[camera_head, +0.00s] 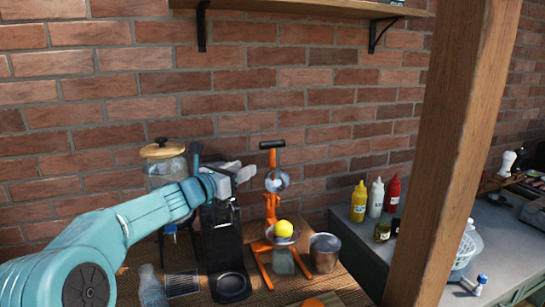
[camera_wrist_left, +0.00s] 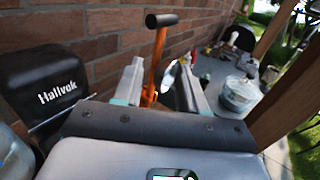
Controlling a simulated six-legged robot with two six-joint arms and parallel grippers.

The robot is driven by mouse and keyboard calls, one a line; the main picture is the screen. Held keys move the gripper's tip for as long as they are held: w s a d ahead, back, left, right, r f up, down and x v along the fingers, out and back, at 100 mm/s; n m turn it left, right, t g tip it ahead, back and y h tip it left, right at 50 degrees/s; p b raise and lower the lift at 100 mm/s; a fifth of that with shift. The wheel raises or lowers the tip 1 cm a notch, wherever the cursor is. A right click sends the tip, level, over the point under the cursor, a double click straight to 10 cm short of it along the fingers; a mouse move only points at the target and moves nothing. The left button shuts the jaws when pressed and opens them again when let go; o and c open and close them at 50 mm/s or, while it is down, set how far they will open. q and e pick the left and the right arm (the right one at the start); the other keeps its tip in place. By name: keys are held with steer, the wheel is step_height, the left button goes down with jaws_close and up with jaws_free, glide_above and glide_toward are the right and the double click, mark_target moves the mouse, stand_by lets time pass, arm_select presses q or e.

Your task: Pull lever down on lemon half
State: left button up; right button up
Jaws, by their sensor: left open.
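The orange juicer press (camera_head: 271,205) stands on the table, its lever (camera_head: 272,158) raised with a black crossbar grip (camera_head: 272,144) at the top. A yellow lemon half (camera_head: 283,228) sits in the cup below the press's metal dome (camera_head: 277,181). My left gripper (camera_head: 248,171) is open and empty, just left of the lever and a little below its grip. In the left wrist view the orange lever (camera_wrist_left: 154,65) appears between the two fingers, with its black grip (camera_wrist_left: 162,20) above the fingertips. Contact cannot be told. My right gripper is not in view.
A black coffee machine (camera_head: 222,240) stands left of the press, and a lidded glass jar (camera_head: 163,163) behind it. A metal canister (camera_head: 324,252) is right of the press. Sauce bottles (camera_head: 376,197) stand on the side counter, beside a wooden post (camera_head: 440,150).

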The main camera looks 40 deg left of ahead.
mark_target(271, 155)
arm_select(q)
steer(key=w+p, duration=0.2)
steer(key=w, duration=0.2)
steer(key=w+a+p, duration=0.1)
steer(key=w+p, duration=0.1)
steer(key=w, duration=0.3)
steer(key=w+p, duration=0.2)
steer(key=w, duration=0.2)
steer(key=shift+w+a+r, duration=0.15)
steer(key=shift+w+r, duration=0.05)
steer(key=shift+w, duration=0.1)
steer(key=shift+w+f, duration=0.15)
steer(key=shift+a, duration=0.1)
jaws_close()
